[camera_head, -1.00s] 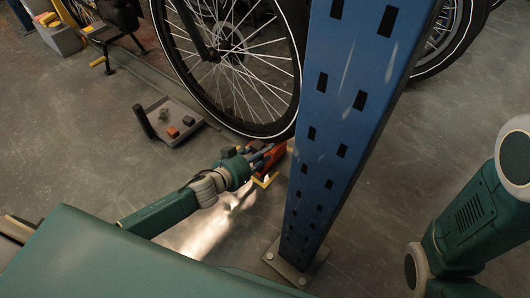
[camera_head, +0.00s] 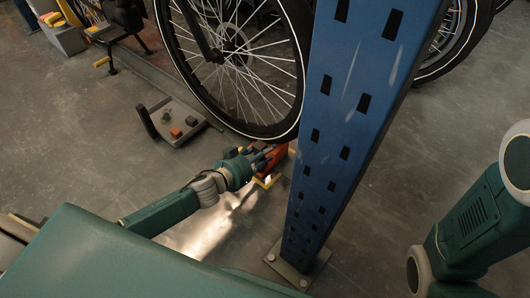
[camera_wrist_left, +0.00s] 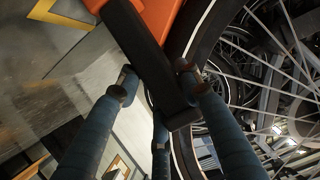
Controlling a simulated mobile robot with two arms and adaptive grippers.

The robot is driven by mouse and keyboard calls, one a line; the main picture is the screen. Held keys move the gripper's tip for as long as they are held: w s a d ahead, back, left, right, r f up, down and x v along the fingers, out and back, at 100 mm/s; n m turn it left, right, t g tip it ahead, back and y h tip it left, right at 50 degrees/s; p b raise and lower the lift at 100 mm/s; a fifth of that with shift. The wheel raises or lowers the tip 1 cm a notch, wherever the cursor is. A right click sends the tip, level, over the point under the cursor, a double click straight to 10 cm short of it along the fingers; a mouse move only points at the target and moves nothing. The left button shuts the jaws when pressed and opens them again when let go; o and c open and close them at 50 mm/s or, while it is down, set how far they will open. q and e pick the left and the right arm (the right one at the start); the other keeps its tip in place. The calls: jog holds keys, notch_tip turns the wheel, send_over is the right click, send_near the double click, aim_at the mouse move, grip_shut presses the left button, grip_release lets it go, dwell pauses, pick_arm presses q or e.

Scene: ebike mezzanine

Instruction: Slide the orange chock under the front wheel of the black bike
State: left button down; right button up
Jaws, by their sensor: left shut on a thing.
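The orange chock (camera_head: 275,162) is on the floor beside the bottom of the black bike's front wheel (camera_head: 234,70), partly hidden by my fingers and the blue post. My left gripper (camera_head: 264,157) is shut on the chock. In the left wrist view its fingers (camera_wrist_left: 157,95) close around the chock's dark handle (camera_wrist_left: 148,62), and the orange body (camera_wrist_left: 155,14) is right against or very near the tyre (camera_wrist_left: 207,35). I cannot tell whether they touch. My right arm shows at the right, but its gripper is out of view.
A blue perforated post (camera_head: 340,120) stands close to the right of the chock, on a bolted foot plate. A grey tray (camera_head: 181,120) with small parts lies left of the wheel. Another bike wheel (camera_head: 455,45) is behind the post.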

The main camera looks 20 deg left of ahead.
pick_arm(q)
jog(key=shift+w+a+r, duration=0.25)
jog(key=shift+a, duration=0.1)
jog(key=c, duration=1.1)
grip_release()
jog(key=shift+a, duration=0.1)
jog(key=shift+s+f, duration=0.1)
jog(key=shift+s+f, duration=0.15)
jog(key=shift+f, duration=0.2)
jog(key=v, duration=1.2)
jog(key=shift+r, duration=0.35)
